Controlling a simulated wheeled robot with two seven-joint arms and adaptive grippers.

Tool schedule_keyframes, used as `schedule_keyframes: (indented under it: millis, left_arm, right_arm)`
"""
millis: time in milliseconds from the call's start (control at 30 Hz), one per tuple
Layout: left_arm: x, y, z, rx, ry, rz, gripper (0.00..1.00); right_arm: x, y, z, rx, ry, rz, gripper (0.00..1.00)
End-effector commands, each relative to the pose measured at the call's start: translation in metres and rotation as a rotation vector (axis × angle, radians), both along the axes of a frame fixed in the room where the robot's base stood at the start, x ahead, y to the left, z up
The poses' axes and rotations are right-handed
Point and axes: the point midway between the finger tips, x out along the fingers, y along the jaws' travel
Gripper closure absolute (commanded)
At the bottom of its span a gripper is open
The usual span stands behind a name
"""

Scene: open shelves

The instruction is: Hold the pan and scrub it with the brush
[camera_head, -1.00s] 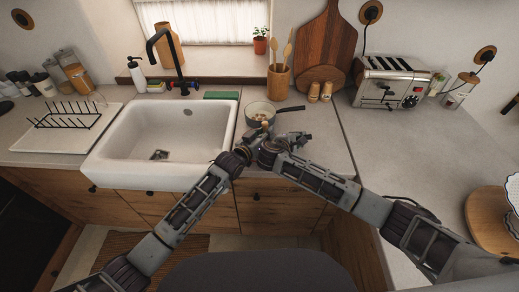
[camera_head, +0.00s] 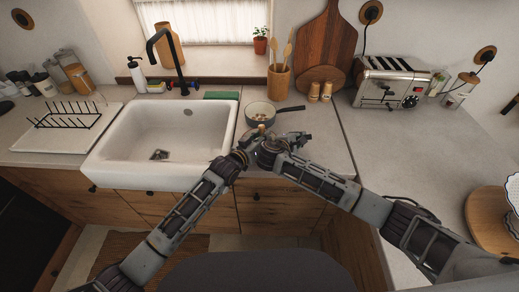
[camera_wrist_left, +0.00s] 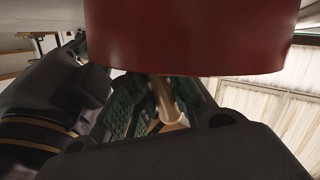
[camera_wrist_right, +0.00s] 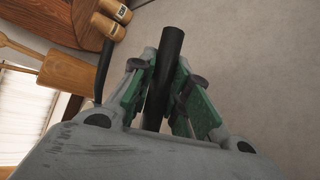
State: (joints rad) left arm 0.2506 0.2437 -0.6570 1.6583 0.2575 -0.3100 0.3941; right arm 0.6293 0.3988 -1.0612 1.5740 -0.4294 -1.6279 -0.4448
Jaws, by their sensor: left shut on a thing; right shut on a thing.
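My left gripper (camera_head: 248,148) is close beside the right one. In the left wrist view its fingers (camera_wrist_left: 160,105) are shut around a pale stick (camera_wrist_left: 166,100), apparently the brush's handle. The brush head is hidden.
A dark red rounded surface (camera_wrist_left: 185,40) blocks much of the left wrist view; I cannot tell what it is. The white sink (camera_head: 120,150) lies left. A utensil holder (camera_head: 278,85), shakers (camera_head: 314,92) and toaster (camera_head: 388,85) stand behind. The right counter is mostly clear.

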Motion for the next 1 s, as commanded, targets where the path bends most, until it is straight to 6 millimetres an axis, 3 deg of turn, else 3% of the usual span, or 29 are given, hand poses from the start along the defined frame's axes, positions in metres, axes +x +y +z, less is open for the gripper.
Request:
schedule_keyframes:
  millis: [1000]
  left_arm:
    - [0.000, 0.023, -0.001, -0.002, 0.002, -0.002, 1.00]
  right_arm:
    - [0.000, 0.000, 0.000, 0.000, -0.001, -0.001, 1.00]
